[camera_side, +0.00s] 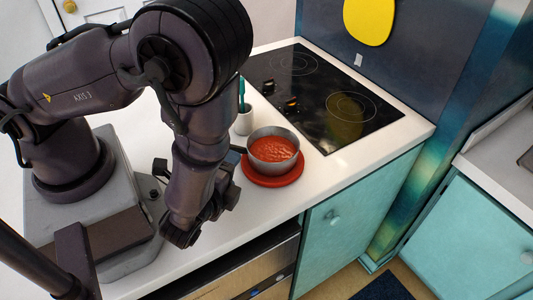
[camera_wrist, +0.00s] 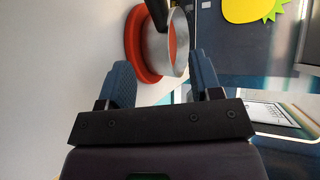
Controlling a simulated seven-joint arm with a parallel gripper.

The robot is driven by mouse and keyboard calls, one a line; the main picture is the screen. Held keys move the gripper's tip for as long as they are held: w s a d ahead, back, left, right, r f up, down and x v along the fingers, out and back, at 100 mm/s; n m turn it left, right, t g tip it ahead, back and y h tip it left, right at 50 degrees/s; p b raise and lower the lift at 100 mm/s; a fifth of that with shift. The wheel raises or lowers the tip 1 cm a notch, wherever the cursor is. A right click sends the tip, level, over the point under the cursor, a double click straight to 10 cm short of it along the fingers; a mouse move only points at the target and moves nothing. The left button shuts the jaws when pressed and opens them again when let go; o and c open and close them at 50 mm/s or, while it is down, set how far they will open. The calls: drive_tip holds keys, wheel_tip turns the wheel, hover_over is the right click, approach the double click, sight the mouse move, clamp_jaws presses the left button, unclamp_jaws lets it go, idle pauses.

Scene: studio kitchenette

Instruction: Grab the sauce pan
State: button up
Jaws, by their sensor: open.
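The sauce pan (camera_side: 281,164) is a grey metal pan with red sauce in it, standing upright on a round red trivet (camera_side: 272,182) near the counter's front edge. Its dark handle (camera_side: 238,149) points left, partly behind my arm. In the wrist view the pan (camera_wrist: 181,45) and trivet (camera_wrist: 133,45) appear turned sideways, with the dark handle (camera_wrist: 158,14) at the top. My gripper (camera_wrist: 163,70) is open and empty, its two blue-grey fingers apart. The pan shows beyond the fingertips, not gripped. In the side view the fingers are mostly hidden by my wrist.
A white cup (camera_side: 244,123) with a teal-handled utensil stands behind the pan. A black cooktop (camera_side: 325,100) lies behind and right of it. White counter (camera_side: 210,262) is clear in front, above a drawer. A yellow item (camera_side: 369,18) hangs on the dark wall.

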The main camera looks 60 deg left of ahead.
sight(245, 150)
drive_tip(key=x, duration=0.7)
drive_tip(key=shift+w+a, duration=0.15)
drive_tip(key=shift+a, duration=0.05)
clamp_jaws()
